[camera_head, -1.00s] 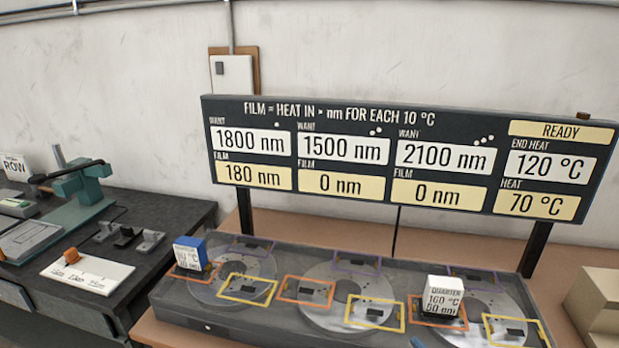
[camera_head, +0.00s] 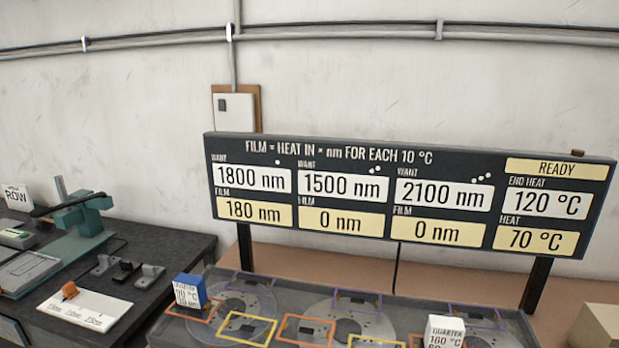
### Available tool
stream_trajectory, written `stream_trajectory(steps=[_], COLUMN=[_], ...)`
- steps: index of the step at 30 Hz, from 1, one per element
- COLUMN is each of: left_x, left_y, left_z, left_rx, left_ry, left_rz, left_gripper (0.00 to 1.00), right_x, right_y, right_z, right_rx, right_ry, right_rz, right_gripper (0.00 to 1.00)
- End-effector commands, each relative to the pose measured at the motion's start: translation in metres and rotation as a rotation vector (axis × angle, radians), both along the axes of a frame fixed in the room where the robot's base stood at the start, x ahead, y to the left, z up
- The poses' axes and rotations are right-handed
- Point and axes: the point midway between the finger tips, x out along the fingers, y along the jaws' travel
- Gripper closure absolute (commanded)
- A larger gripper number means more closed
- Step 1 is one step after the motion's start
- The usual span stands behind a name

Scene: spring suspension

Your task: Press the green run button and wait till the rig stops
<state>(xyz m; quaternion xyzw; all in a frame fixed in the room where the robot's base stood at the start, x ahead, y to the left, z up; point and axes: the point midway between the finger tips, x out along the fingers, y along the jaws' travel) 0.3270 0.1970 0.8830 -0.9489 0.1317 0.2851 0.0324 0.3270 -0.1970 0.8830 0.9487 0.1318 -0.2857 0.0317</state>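The display board (camera_head: 400,195) stands behind the rig and reads READY, end heat 120 °C and heat 70 °C. Its want values are 1800, 1500 and 2100 nm, and its film values are 180, 0 and 0 nm. The rig (camera_head: 390,300) shows only its back part, with round discs and coloured frames. A blue-and-white block (camera_head: 188,292) sits at its left, and a white block marked QUARTER (camera_head: 444,331) sits at its right, cut by the lower edge. The green run button is not visible in this view. Neither gripper is in view.
A dark bench (camera_head: 160,245) on the left holds a green lever tool (camera_head: 80,218), a ROW card (camera_head: 16,197), small grey and black blocks and a white scale plate (camera_head: 84,308) with an orange marker. A tan box (camera_head: 598,328) stands at the right edge.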

Motion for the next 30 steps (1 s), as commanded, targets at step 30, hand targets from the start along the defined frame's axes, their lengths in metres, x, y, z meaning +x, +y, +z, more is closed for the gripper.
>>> stream_trajectory(steps=[30], left_x=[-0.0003], left_y=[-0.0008], left_z=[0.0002], left_rx=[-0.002], left_ry=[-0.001], left_rz=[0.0], left_gripper=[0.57], right_x=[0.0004], right_y=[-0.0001], right_z=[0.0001], right_rx=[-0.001], right_ry=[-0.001], right_rz=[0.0], right_gripper=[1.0])
